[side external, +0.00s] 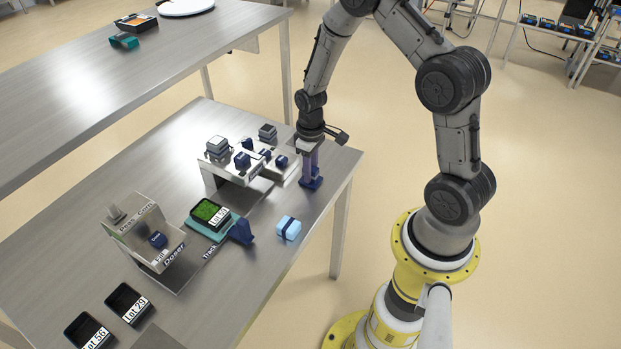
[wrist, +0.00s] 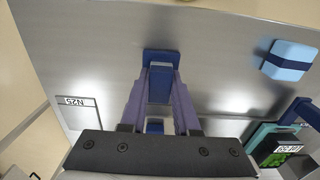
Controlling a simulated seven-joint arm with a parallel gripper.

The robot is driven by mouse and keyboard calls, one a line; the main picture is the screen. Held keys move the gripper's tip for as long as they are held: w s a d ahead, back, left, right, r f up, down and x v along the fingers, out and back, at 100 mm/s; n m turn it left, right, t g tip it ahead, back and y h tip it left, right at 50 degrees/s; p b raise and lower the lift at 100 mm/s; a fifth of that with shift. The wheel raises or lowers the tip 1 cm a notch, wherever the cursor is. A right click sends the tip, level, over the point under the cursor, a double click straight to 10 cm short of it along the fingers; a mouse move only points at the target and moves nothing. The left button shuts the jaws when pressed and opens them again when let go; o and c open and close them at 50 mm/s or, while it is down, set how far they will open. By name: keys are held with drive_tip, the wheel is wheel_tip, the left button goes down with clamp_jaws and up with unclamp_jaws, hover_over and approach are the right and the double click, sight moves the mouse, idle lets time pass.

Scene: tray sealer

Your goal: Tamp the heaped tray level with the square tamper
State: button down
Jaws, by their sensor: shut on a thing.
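My gripper (side external: 310,168) is over the right part of the table, its purple fingers pointing down. It is shut on the dark blue tamper (side external: 313,184), whose square foot is at or just above the tabletop; I cannot tell whether it touches. In the wrist view the tamper (wrist: 159,86) stands between the two fingers (wrist: 160,100). The black tray with green filling (side external: 209,211), with a Lot label, sits in a teal carrier (side external: 196,227) on the track, left of my gripper. It also shows at the right of the wrist view (wrist: 274,149), partly cut off.
A grey sealer station (side external: 212,174) with blue knobs stands left of my gripper. The doser (side external: 150,240) stands at the track's other end. A light blue block (side external: 288,228) lies nearer the front edge. Two black trays (side external: 127,303) (side external: 86,330) are at lower left.

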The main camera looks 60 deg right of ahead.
drive_tip(key=shift+r, duration=4.4)
drive_tip(key=c, duration=1.4)
unclamp_jaws()
clamp_jaws()
